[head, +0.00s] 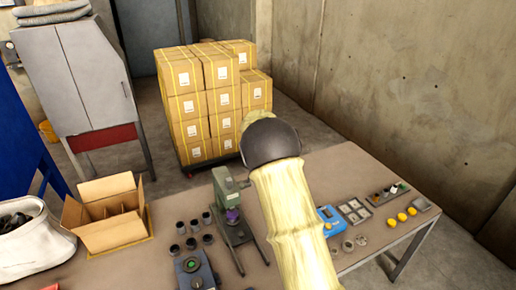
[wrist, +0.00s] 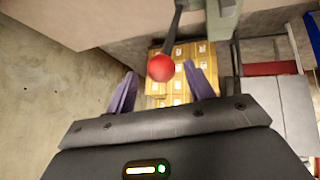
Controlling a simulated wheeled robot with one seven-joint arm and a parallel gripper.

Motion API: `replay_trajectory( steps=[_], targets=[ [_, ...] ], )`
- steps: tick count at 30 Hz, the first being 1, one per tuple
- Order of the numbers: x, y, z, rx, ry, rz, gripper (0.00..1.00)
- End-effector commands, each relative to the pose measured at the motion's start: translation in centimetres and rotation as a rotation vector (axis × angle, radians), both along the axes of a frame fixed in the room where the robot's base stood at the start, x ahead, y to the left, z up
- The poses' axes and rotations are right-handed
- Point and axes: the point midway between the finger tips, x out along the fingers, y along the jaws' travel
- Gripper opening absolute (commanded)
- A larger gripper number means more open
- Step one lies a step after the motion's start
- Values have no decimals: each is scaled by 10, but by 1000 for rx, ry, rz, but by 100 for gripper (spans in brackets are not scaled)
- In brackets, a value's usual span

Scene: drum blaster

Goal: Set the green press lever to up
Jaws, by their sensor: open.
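The green press (head: 232,205) stands on the table in the head view, left of my arm. A purple part shows low on its front. In the wrist view its grey-green body (wrist: 222,18) is at the top edge. A dark lever rod ending in a red ball knob (wrist: 160,67) hangs down in the picture there. My gripper (wrist: 161,84) is open and empty, its two purple fingers spread. The red knob appears just beyond the fingertips and between them, with no visible contact. My arm hides the gripper and the knob in the head view.
Small dark cups (head: 192,243) and a blue device (head: 192,272) stand near the press. An open cardboard box (head: 105,228) is at left. Another blue device (head: 330,218) and yellow knobs (head: 402,217) are at right. Stacked boxes (head: 205,100) stand behind the table.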

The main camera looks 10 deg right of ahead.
Motion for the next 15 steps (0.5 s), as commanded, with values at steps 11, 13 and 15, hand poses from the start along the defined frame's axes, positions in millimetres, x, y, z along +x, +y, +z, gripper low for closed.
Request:
replay_trajectory(
  steps=[11, 13, 15],
  targets=[
    [-37, 8, 47, 0, -5, 0, 53],
    [-44, 9, 57, 1, -5, 0, 53],
    [-51, 11, 67, 0, -5, 0, 53]
  ],
)
